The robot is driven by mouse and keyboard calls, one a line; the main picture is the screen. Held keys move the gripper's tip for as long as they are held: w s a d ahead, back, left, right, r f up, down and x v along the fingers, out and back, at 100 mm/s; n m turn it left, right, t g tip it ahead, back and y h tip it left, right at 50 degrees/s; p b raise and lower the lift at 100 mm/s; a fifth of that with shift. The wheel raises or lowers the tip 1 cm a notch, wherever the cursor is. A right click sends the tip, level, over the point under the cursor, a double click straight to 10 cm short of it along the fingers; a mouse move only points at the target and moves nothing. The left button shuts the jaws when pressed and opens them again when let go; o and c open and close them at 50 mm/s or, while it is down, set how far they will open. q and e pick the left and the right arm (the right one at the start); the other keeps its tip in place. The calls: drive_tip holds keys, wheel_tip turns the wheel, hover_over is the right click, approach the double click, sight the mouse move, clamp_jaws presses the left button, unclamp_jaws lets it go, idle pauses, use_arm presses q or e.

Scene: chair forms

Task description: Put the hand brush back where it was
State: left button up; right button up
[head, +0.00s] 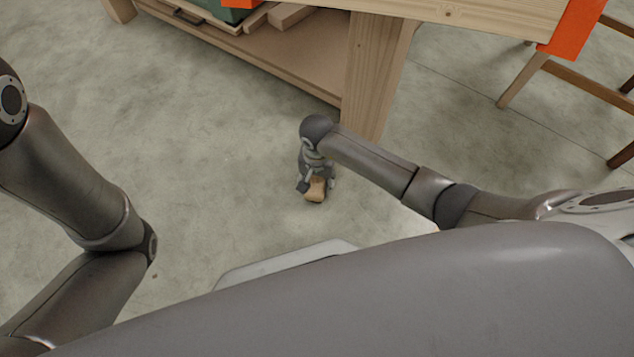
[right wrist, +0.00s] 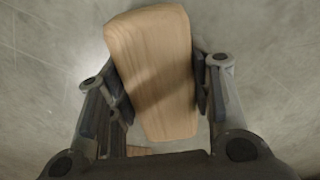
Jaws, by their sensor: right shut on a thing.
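The hand brush (head: 315,190) shows as a small tan wooden piece low over the concrete floor. In the right wrist view its wooden body (right wrist: 155,70) fills the space between the fingers and reaches past them; no bristles show. My right gripper (head: 316,186) points down and is shut on it, with a finger on each side. It also shows in the right wrist view (right wrist: 157,88). I cannot tell whether the brush touches the floor. My left arm comes in from the left, but its gripper is out of view.
A wooden workbench (head: 375,75) with a lower shelf (head: 255,55) stands just behind the right gripper, its thick leg close by. A wooden chair (head: 570,75) is at the upper right. The concrete floor (head: 215,140) left of the gripper is clear.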

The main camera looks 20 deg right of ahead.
drive_tip(key=shift+f, duration=0.15)
drive_tip(key=o, duration=1.3)
drive_tip(key=shift+o, duration=0.2)
